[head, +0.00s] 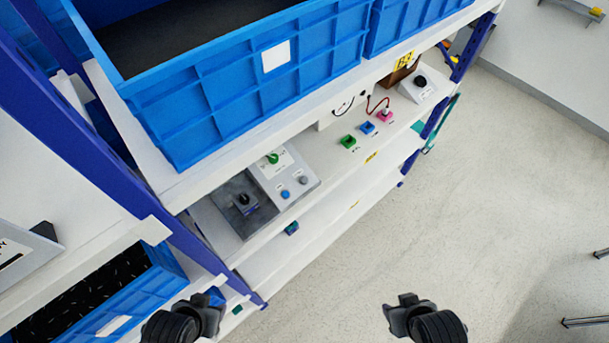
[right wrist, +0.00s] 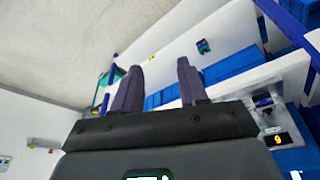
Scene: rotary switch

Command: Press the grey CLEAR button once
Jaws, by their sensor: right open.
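The grey button (head: 304,180) sits on a light sloped control panel (head: 268,172) on the middle shelf in the head view. A blue button (head: 285,194) is beside it, to the left and lower. A green rotary knob (head: 273,157) is above them on the same panel. My right gripper (head: 408,301) is low in the head view, well apart from the panel and over the floor. In the right wrist view its two fingers (right wrist: 157,82) are spread with nothing between them. My left gripper (head: 210,305) is at the lower left, away from the panel; its opening is unclear.
A dark plate with a black knob (head: 244,201) adjoins the panel. Large blue bins (head: 235,75) overhang on the shelf above. Green, blue and pink buttons (head: 368,127) lie farther right along the shelf. A yellow digit display (right wrist: 278,140) shows in the right wrist view.

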